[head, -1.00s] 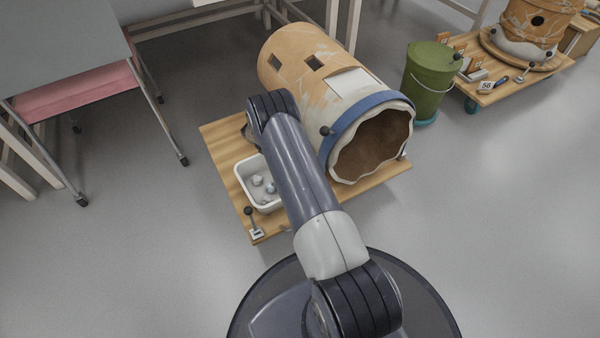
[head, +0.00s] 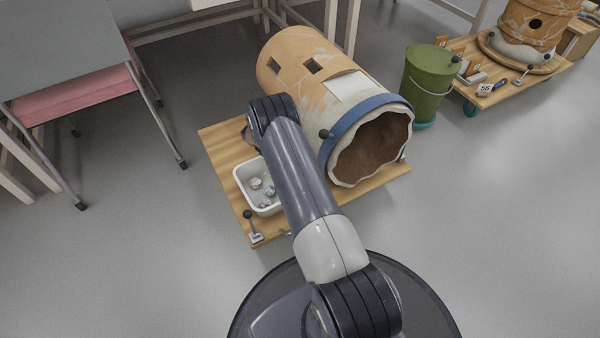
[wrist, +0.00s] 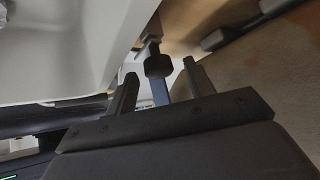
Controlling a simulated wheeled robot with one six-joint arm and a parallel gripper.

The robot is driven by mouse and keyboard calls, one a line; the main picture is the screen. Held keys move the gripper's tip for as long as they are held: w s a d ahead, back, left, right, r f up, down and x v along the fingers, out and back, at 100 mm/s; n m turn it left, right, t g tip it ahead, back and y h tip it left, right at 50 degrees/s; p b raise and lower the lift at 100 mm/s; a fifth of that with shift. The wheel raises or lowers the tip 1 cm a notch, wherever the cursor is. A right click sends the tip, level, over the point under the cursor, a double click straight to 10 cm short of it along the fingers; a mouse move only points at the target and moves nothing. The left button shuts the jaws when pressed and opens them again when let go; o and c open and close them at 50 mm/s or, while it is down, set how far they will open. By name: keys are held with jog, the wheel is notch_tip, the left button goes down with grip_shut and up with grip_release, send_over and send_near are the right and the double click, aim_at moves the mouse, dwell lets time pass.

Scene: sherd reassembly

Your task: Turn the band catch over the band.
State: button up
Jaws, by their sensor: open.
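A large patterned tan vessel (head: 290,52) lies on its side on a wooden board, its ragged open mouth toward me. A blue band (head: 378,107) runs around it near the mouth. A black knob (head: 325,134), seemingly of the band catch, stands out at the band's left side. In the wrist view my gripper (wrist: 160,80) is open, with a dark block-like knob (wrist: 158,66) seen between its fingers and a bluish strip (wrist: 160,92) below it. I cannot tell whether this is the same knob or whether the fingers touch it. In the head view my arm hides the gripper.
A white tray (head: 243,181) with sherds stands left of my arm on the board (head: 222,138). A black-knobbed lever (head: 250,222) is at the board's near left corner. A green bucket (head: 428,85) stands to the right. The floor in front is clear.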

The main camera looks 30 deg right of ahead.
jog(key=p+v, duration=0.3)
jog(key=v, duration=0.7)
jog(key=shift+w+a+r, duration=0.2)
jog(key=shift+a+r, duration=0.05)
jog(key=shift+a, duration=0.05)
jog(key=shift+f, duration=0.1)
jog(key=b+x, duration=0.3)
jog(key=x, duration=0.8)
jog(key=shift+r, duration=0.2)
jog(key=shift+w, duration=0.1)
